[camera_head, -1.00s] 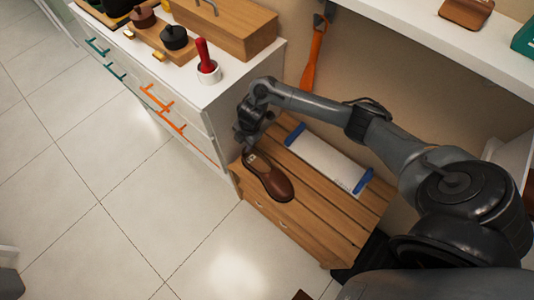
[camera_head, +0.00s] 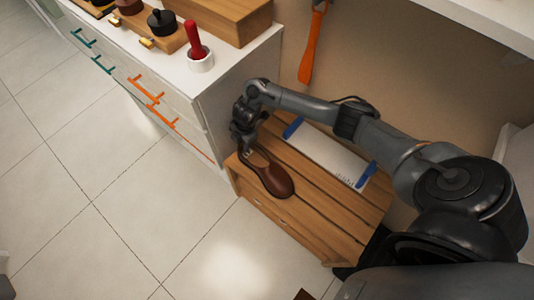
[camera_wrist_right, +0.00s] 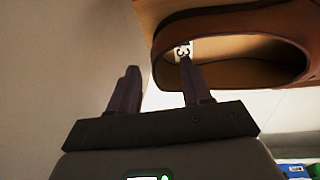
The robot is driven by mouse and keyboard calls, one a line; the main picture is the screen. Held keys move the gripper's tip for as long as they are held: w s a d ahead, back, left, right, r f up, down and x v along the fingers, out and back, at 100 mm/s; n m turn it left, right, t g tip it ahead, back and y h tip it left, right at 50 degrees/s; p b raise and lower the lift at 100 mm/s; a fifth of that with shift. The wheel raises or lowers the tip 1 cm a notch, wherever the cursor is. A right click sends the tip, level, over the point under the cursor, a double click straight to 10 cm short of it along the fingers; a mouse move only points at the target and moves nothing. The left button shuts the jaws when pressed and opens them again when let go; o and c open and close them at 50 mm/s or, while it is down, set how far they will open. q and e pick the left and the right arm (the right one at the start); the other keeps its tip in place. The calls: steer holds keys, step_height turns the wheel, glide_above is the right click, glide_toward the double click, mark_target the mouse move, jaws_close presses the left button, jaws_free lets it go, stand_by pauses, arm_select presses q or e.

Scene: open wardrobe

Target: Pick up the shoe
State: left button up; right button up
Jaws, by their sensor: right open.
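The brown shoe (camera_head: 274,180) lies on the slatted wooden bench, toe toward the lower right in the head view. My right gripper (camera_head: 244,147) is at the heel end and hides part of it. In the right wrist view, the shoe (camera_wrist_right: 235,72) shows its tan inside with a small white label. There my right gripper (camera_wrist_right: 158,82) is open. One finger overlaps the shoe's opening and the other is beyond its left edge; contact cannot be told. My left gripper is not in view.
A white and blue board (camera_head: 328,152) lies on the wooden bench (camera_head: 318,217) beside the shoe. A white drawer cabinet (camera_head: 235,85) stands close to the left, with a red-handled object (camera_head: 198,47) on top. An orange shoehorn-like tool (camera_head: 311,45) hangs on the wall.

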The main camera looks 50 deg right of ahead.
steer(key=shift+w+a+f+b, duration=0.1)
steer(key=shift+f+b, duration=0.15)
steer(key=shift+f, duration=0.4)
steer(key=shift+w+a+f+b, duration=0.1)
steer(key=shift+f+b, duration=0.1)
steer(key=shift+f, duration=0.4)
steer(key=shift+d, duration=0.1)
jaws_close()
steer(key=shift+r, duration=0.1)
steer(key=shift+r, duration=0.1)
